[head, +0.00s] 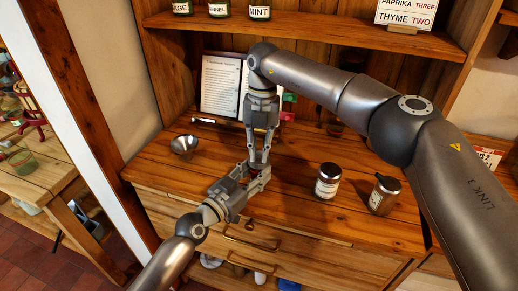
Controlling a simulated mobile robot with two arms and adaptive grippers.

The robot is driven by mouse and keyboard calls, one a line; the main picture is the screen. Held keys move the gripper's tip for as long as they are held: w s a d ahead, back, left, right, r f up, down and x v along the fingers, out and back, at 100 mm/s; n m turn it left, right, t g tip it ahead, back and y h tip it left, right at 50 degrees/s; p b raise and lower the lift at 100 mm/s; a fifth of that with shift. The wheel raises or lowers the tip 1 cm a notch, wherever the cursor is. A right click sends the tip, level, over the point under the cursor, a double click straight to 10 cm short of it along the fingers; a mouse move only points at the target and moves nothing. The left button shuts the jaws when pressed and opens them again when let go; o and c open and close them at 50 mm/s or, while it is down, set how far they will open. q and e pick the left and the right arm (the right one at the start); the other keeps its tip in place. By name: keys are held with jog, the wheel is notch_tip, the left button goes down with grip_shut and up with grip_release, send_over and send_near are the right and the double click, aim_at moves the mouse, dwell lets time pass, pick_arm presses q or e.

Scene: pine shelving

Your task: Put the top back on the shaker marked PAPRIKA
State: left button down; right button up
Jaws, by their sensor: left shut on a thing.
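Two shakers stand upright on the wooden counter at the right. The other shaker (383,196) has a brownish metal top and a pale label. I cannot read either label, so I cannot tell which is PAPRIKA. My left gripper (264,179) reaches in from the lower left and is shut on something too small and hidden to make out. My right gripper (259,166) points down just above and beside it, its fingertips close to the left one's. Whether it is open or shut is unclear.
A small metal funnel or bowl (184,145) sits at the counter's left. An open book (219,82) leans at the back. Labelled jars (260,10) and a card reading PAPRIKA THREE, THYME TWO (406,14) stand on the shelf above. Counter front between grippers and shakers is clear.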

notch_tip(320, 180, up, 4)
jog(key=shift+w+f, duration=0.15)
jog(key=shift+f, duration=0.1)
pick_arm(q)
jog(key=c, duration=0.8)
grip_release()
jog(key=shift+a, duration=0.1)
jog(key=v, duration=1.2)
